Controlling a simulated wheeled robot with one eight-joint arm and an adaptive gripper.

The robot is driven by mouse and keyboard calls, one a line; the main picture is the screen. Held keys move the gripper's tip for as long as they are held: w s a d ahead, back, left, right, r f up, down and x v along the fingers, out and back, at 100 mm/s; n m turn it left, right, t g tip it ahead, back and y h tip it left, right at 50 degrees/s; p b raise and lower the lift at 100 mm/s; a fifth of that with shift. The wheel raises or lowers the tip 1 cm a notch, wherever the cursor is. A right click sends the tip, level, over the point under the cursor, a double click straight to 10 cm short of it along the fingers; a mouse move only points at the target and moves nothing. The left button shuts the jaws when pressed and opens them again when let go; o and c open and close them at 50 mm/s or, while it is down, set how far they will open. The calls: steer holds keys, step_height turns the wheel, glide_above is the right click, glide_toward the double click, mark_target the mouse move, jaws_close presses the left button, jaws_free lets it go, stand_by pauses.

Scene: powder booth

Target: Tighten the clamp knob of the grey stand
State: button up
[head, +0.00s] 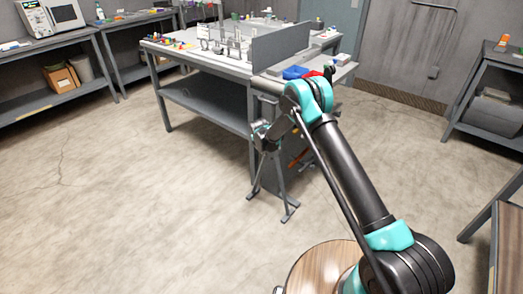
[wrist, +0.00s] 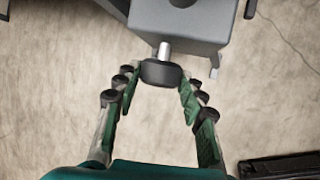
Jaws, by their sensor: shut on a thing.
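In the wrist view the clamp knob (wrist: 160,74) is a dark, rounded grip on a short silver shaft. The shaft enters the grey block of the stand (wrist: 188,22). My gripper (wrist: 161,80) has green fingers on both sides of the knob, closed on it near their tips. In the head view the grey stand (head: 283,190) stands on splayed legs on the floor, in front of the workbench. There my arm hides part of the stand, and the knob cannot be made out.
The grey workbench (head: 205,62) behind the stand carries small coloured parts, a grey upright panel (head: 280,46) and a blue bin (head: 294,73). Shelved benches stand along the left (head: 55,100) and right (head: 490,105). The floor at left is clear.

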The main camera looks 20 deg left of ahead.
steer(key=y, duration=0.1)
steer(key=t+y, duration=0.1)
steer(key=y, duration=0.1)
steer(key=m+t+y, duration=0.1)
steer(key=shift+s+d+f, duration=0.15)
steer(key=shift+d+f, duration=0.1)
steer(key=shift+d, duration=0.1)
steer(key=shift+d+f+m+t+y, duration=0.1)
steer(key=shift+m+t+y, duration=0.15)
steer(key=shift+t+y, duration=0.5)
steer(key=shift+d+f+m+t+y, duration=0.1)
steer(key=shift+m+t+y, duration=0.2)
steer(key=shift+y, duration=0.75)
steer(key=shift+a, duration=0.1)
steer(key=o, duration=1.2)
steer(key=shift+c, duration=0.2)
step_height(320, 180, up, 10)
steer(key=shift+s, duration=0.1)
